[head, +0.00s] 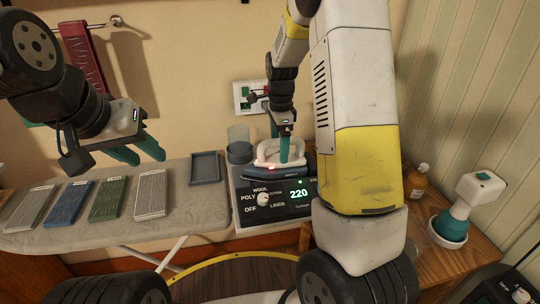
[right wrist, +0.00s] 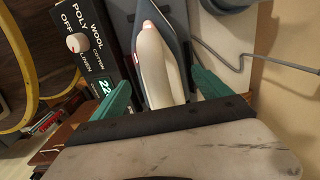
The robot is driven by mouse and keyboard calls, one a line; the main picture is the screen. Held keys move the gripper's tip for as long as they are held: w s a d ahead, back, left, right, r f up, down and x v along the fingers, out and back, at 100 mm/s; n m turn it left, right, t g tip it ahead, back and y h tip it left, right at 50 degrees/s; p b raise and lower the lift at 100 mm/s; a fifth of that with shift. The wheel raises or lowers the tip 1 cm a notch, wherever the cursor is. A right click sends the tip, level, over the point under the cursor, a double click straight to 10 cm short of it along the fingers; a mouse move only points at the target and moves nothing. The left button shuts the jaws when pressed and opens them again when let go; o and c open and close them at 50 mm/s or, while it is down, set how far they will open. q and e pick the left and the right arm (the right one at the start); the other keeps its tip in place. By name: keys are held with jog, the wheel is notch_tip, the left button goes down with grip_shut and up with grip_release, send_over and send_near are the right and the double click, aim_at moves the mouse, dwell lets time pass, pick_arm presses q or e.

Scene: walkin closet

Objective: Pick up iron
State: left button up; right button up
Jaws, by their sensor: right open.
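The iron (head: 262,175), with a white handle and a dark blue-grey body, rests on the black control station (head: 240,208) at the end of the ironing board. My right gripper (head: 284,155) points down over the iron's handle. In the right wrist view the iron (right wrist: 155,55) lies between the two teal fingers of my right gripper (right wrist: 165,92). The fingers are open, one on each side of the white handle; I cannot tell whether either touches it. My left gripper (head: 150,158) is open and empty above the board, left of the iron.
A grey tray (head: 205,169) and a clear cup (head: 239,145) stand left of the iron. A spray bottle (head: 451,222) and an amber bottle (head: 417,180) stand on the wooden surface at right. The wall is close behind.

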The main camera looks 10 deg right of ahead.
notch_tip(320, 180, down, 2)
jog(key=shift+f, duration=0.15)
grip_shut()
dwell(0.4)
